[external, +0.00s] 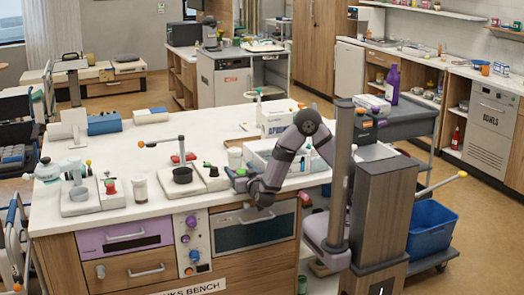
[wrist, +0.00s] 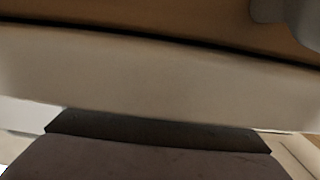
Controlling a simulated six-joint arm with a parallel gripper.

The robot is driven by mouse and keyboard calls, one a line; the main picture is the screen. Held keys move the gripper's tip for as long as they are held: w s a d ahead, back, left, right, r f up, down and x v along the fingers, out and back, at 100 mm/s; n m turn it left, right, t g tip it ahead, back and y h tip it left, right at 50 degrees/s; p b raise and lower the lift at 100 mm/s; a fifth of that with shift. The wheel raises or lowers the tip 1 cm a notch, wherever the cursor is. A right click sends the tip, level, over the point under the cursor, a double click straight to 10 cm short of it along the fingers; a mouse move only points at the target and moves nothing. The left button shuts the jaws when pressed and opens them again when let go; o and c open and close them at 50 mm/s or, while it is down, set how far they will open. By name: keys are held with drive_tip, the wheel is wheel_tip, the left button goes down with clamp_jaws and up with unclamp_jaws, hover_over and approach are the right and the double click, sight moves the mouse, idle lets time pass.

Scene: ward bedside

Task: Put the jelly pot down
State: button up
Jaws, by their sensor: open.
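I cannot pick out the jelly pot for certain in either view. My gripper (external: 258,194) hangs low at the front edge of the white-topped bench (external: 140,222), in front of the oven door. It is open, and no held thing shows in it. In the wrist view a dark blunt part of my gripper (wrist: 158,135) fills the bottom, with a blurred pale band and a brown surface beyond it.
A pale tray (external: 262,160) of small items lies behind my arm. A blue bin (external: 432,232) is at right.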

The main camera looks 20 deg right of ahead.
drive_tip(key=s, duration=0.6)
drive_tip(key=shift+s+r+b, duration=0.1)
drive_tip(key=shift+s+b, duration=0.15)
drive_tip(key=shift+b, duration=0.15)
drive_tip(key=shift+c, duration=1.1)
